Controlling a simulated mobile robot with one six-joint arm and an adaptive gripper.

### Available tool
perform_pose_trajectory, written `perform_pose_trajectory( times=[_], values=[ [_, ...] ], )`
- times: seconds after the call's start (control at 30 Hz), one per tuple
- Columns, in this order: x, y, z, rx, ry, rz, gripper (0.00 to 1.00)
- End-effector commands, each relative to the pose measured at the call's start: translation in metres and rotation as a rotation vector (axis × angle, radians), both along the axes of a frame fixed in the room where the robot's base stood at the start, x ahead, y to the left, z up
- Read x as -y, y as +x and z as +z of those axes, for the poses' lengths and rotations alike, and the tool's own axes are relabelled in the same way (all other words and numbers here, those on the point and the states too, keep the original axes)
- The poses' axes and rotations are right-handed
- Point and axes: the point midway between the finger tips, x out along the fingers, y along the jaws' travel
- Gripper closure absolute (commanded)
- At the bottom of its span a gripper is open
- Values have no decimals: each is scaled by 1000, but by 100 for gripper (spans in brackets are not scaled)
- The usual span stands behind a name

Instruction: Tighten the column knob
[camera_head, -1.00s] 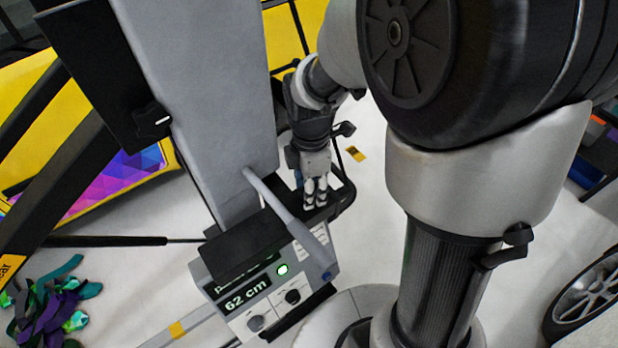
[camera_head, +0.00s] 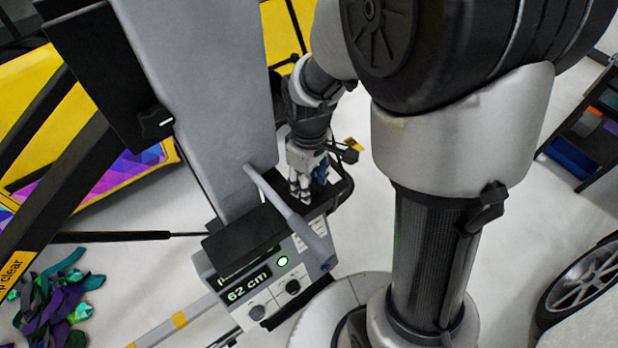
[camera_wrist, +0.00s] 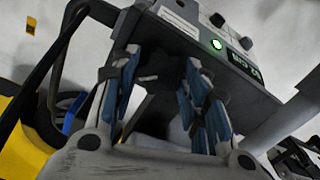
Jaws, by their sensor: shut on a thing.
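My gripper (camera_head: 307,192) reaches down beside the lower end of the tall grey column (camera_head: 205,85) in the head view. In the wrist view, the two blue-padded fingers of my gripper (camera_wrist: 160,74) sit on either side of a black knob (camera_wrist: 154,78) and are shut on it. Its lobes show partly between the fingers; the rest is hidden. In the head view the knob is hidden behind the fingers and the column.
A control box with a lit "62 cm" display (camera_head: 247,289) stands by the column foot, with a slanted grey lever (camera_head: 290,212) over it. A black handle loop (camera_head: 345,190) curves close to my gripper. Coloured vinyl scraps (camera_head: 55,308) lie at lower left.

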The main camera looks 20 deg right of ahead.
Motion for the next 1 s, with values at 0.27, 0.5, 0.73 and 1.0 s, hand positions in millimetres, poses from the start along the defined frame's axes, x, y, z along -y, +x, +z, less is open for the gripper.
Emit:
perform_pose_trajectory(
  times=[0.27, 0.5, 0.73, 1.0],
  values=[
    [0, 1, 1, 1, 0, -260, 82],
    [0, 1, 1, 1, 0, -464, 82],
    [0, 0, 1, 2, 0, -608, 82],
    [0, 0, 0, 2, 0, -695, 82]
  ],
)
